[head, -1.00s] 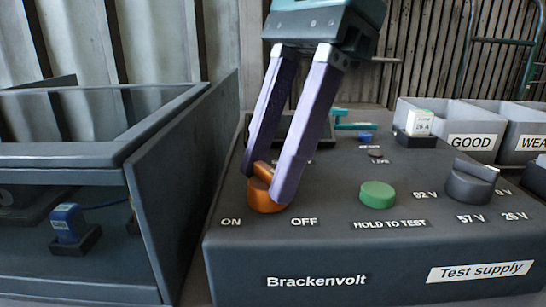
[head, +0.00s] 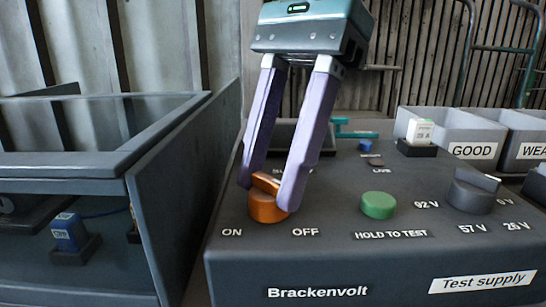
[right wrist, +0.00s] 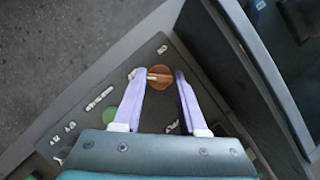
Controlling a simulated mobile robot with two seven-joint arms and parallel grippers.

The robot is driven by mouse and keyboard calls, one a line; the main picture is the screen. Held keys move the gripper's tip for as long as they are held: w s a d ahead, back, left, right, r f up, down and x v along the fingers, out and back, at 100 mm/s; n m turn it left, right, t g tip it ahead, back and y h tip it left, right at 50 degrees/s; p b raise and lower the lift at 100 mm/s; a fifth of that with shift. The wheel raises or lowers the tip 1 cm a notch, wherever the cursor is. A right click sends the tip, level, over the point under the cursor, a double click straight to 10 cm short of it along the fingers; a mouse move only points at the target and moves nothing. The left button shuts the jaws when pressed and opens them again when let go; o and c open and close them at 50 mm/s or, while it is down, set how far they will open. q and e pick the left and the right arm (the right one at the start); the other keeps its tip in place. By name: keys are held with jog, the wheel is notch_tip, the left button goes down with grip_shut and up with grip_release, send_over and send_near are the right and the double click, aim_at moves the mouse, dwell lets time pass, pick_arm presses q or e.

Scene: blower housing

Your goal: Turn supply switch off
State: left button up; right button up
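The supply switch is an orange knob (head: 266,207) at the left of the dark Brackenvolt box (head: 340,262), behind the ON and OFF labels. Its raised ridge slants from back left to front right, toward the OFF side. In the right wrist view the knob (right wrist: 155,82) sits between the fingertips, its ridge pointing left. My right gripper (head: 268,195) points down with its two purple fingers on either side of the knob, open with a gap between them. One finger hides part of the knob; light contact cannot be ruled out. My left gripper is not in view.
A green HOLD TO TEST button (head: 378,205) and a dark voltage knob (head: 470,192) are right of the switch. Grey GOOD bin (head: 472,150) stands behind right. A dark open-topped case (head: 175,185) stands close on the left.

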jog(key=o, duration=0.4)
jog(key=shift+o, duration=0.2)
jog(key=shift+r, duration=0.1)
jog(key=p+v, duration=0.9)
jog(key=shift+r, duration=0.4)
